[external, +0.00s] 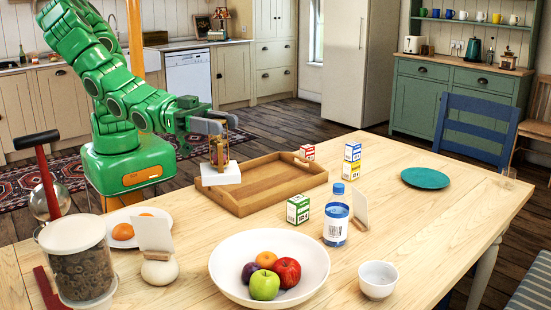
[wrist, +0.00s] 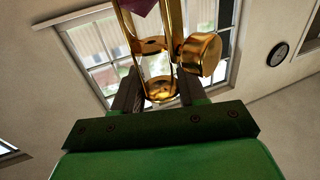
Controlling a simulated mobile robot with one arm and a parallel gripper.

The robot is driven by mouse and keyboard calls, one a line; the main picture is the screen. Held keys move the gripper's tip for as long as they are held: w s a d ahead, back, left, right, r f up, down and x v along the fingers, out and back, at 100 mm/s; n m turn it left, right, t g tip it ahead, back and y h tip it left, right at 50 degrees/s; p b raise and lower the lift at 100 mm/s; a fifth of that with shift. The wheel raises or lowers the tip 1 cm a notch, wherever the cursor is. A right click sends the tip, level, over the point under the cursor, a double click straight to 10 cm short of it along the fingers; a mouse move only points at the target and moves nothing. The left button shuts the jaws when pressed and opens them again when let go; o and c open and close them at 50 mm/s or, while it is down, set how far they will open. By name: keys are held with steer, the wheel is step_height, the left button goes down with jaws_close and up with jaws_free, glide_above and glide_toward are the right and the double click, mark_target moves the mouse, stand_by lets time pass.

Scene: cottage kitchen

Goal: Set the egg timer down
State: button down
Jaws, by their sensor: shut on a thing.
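The egg timer (external: 219,152) is a small brass-framed, hourglass-like piece with an upright look in the external view. My gripper (external: 218,121) is shut on it, with the fingers near its top. In the wrist view the gold frame of the timer (wrist: 157,88) shows between the two dark fingers (wrist: 158,97), with something purple inside at the picture's top edge.
A wooden tray (external: 265,204) lies by the block, its floor bare. Small boxes (external: 298,208), a blue-capped bottle (external: 336,224), a fruit bowl (external: 228,280) and a cup (external: 378,279) stand nearer. A teal plate (external: 425,178) lies right, with bare table (external: 440,215) around it.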

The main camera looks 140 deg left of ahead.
steer(key=shift+r, duration=0.15)
step_height(320, 180, up, 5)
steer(key=shift+r, duration=0.1)
steer(key=shift+w+a, duration=0.15)
steer(key=shift+a, duration=0.1)
steer(key=s+a+m+g+h, duration=0.2)
steer(key=s+m+g+h, duration=0.2)
steer(key=s+m+h, duration=1.15)
step_height(320, 180, down, 29)
steer(key=w+n+h, duration=0.2)
steer(key=n, duration=0.1)
steer(key=shift+w+d, duration=0.15)
steer(key=shift+d, duration=0.05)
stand_by(2.6)
steer(key=shift+h, duration=0.25)
